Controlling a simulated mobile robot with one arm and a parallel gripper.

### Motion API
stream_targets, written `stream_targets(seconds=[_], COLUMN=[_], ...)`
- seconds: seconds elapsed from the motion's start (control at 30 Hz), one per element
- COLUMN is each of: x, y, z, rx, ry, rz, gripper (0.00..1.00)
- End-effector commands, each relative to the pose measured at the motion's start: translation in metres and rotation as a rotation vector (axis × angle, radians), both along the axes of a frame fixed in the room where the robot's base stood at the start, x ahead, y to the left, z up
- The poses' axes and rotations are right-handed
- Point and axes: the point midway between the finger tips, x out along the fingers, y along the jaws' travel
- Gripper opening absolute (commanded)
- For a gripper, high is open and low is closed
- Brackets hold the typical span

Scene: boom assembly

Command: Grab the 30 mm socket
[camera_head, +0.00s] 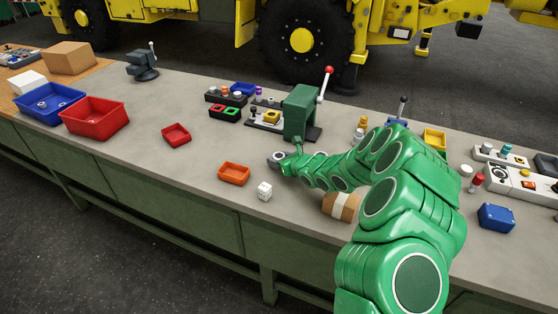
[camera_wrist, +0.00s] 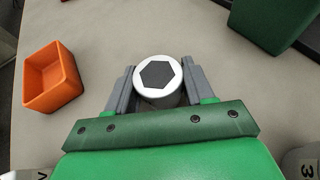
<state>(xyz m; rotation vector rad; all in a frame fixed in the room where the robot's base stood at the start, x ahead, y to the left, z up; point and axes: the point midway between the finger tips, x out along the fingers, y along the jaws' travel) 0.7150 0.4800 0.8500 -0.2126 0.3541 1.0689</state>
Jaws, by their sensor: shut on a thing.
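A light grey socket (camera_wrist: 160,97) with a dark hexagonal opening stands between the two grey fingers of my gripper (camera_wrist: 158,80) in the wrist view. The fingers are shut on it, one on each side. No size mark is readable on it. The socket shows there only as a small pale ring. I cannot tell whether it touches the bench top.
An orange bin (camera_head: 234,174) is just left of my gripper; it also shows in the wrist view (camera_wrist: 52,80). A white marked cube (camera_head: 264,190) stands in front. The green press (camera_head: 300,110) with a red-knobbed lever is close behind. Bench space left of the orange bin is clear.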

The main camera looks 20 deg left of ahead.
Motion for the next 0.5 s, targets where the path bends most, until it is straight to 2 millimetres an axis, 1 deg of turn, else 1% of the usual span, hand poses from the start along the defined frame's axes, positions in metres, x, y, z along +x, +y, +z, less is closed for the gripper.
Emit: stream_targets(seconds=[0.17, 0.37, 0.5], x=[0.001, 0.000, -0.009], y=[0.000, 0.000, -0.007], z=[0.009, 0.036, 0.047], rx=[0.002, 0.002, 0.006], ry=[-0.001, -0.004, -0.002], rz=[-0.001, 0.000, -0.003], gripper=[0.16, 0.16, 0.16])
